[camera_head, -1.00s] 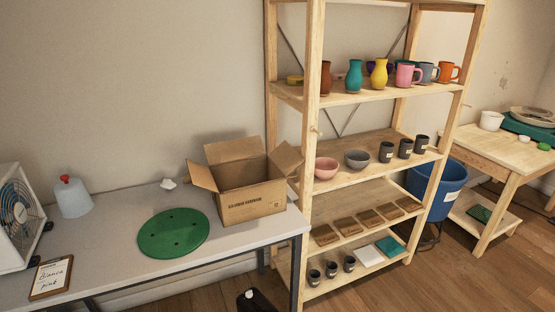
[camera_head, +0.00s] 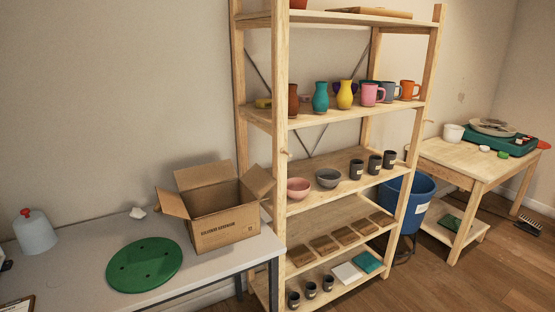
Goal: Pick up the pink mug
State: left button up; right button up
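The pink mug (camera_head: 371,94) stands upright on the upper shelf of the wooden rack (camera_head: 281,150), its handle to the right. A yellow vase (camera_head: 345,95) is just left of it, and a grey-blue mug (camera_head: 390,91) and an orange mug (camera_head: 408,89) are to its right. Neither of my grippers shows in the head view.
A grey table (camera_head: 80,235) on the left bears an open cardboard box (camera_head: 224,226), a green round disc (camera_head: 144,265) and a pale container with a red knob (camera_head: 34,231). A blue bucket (camera_head: 408,203) and a wooden table (camera_head: 457,158) stand right of the rack.

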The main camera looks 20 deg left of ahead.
aim_at(369, 91)
jog(key=i+l+u, duration=0.15)
jog(key=i+l, duration=0.35)
jog(key=i+l+u, duration=0.2)
jog(key=i+l, duration=0.25)
jog(key=l, duration=0.2)
